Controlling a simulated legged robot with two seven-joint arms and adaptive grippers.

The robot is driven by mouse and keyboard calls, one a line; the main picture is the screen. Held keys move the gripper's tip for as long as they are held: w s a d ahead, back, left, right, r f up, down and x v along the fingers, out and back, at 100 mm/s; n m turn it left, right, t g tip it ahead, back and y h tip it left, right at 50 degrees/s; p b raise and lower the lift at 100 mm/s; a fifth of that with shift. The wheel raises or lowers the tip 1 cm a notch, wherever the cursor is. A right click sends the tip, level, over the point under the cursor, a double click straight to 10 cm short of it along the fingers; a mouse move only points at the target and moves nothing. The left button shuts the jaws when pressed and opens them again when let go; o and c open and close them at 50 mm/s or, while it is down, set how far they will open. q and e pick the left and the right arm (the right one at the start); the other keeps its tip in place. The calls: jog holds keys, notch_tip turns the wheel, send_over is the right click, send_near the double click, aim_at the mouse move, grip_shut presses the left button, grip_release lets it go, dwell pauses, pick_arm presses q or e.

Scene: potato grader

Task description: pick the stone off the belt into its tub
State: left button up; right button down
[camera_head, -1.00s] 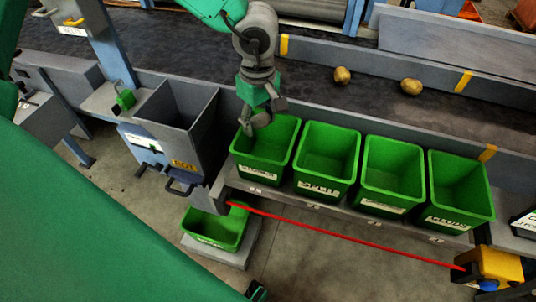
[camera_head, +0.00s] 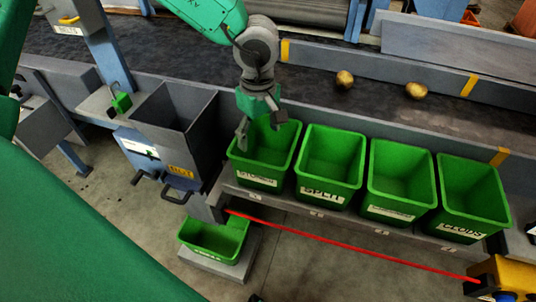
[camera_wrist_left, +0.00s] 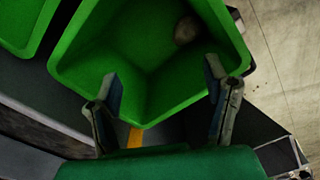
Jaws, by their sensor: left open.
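The stone (camera_wrist_left: 186,30), a brownish-grey lump, lies inside the leftmost green tub in the row, near a corner of its floor in the left wrist view. That tub (camera_head: 257,181) carries a white label that seems to read STONES; its green wall also shows in the left wrist view (camera_wrist_left: 85,58). My left gripper (camera_head: 259,130) is above this tub's back part, fingers pointing down. In the head view the stone is hidden. My right gripper is not in view.
Two potatoes (camera_head: 345,79) (camera_head: 416,90) lie on the dark belt (camera_head: 320,97). More green tubs stand right of the stone tub, including a SPLIT tub (camera_head: 324,195) and a CLODS tub (camera_head: 460,230). A grey chute (camera_head: 180,150) stands left. A red cord (camera_head: 350,247) runs in front.

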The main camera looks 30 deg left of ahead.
pick_arm(q)
notch_tip(320, 180, up, 12)
dwell(0.5)
jog(key=shift+w, duration=0.1)
